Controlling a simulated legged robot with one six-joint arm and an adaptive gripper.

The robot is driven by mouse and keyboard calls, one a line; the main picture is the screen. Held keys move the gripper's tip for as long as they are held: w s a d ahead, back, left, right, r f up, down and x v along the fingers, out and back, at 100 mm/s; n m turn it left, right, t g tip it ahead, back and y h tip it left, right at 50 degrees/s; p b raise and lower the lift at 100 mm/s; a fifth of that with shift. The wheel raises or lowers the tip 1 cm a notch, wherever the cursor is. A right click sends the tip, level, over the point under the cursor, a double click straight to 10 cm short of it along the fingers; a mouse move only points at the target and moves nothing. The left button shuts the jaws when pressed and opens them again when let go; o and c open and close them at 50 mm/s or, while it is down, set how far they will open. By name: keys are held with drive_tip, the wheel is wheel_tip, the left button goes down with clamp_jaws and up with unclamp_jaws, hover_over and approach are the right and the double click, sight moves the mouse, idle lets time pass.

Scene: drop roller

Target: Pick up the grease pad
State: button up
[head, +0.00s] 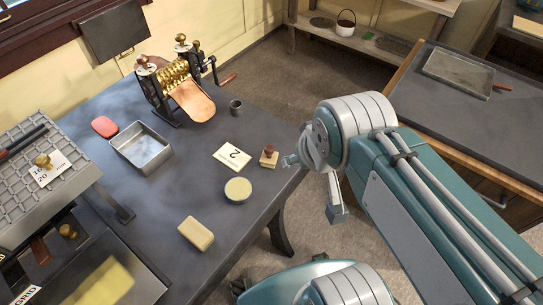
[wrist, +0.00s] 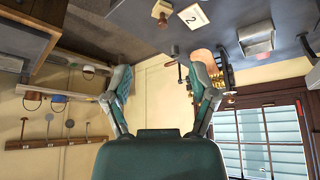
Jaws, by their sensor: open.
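I cannot tell for sure which piece is the grease pad. A round pale-yellow pad or filled dish (head: 237,189) lies on the grey table, near its right edge. A pale-yellow block (head: 196,233) lies in front of it, and a red oval piece (head: 104,127) lies at the back left. My gripper (head: 313,187) is open and empty, just off the table's right edge, right of the round piece and apart from it. In the wrist view my open fingers (wrist: 160,80) have nothing between them.
A small wooden stamp (head: 269,158) and a card marked 2 (head: 232,157) lie between my gripper and a metal tray (head: 142,147). A brass roller machine (head: 174,80) and a small dark cup (head: 236,107) stand behind. A rack (head: 30,150) stands left. A counter (head: 450,120) stands right.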

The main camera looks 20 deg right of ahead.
drive_tip(key=shift+o, duration=0.5)
drive_tip(key=n+g, duration=0.3)
drive_tip(key=g, duration=0.1)
hover_over(269, 148)
wheel_tip(269, 148, down, 12)
drive_tip(key=f, duration=0.6)
drive_tip(key=shift+a, duration=0.4)
drive_tip(key=f, duration=0.4)
drive_tip(key=shift+d+f, duration=0.25)
drive_tip(key=shift+d, duration=0.15)
drive_tip(key=shift+w+f, duration=0.1)
drive_tip(key=shift+f, duration=0.35)
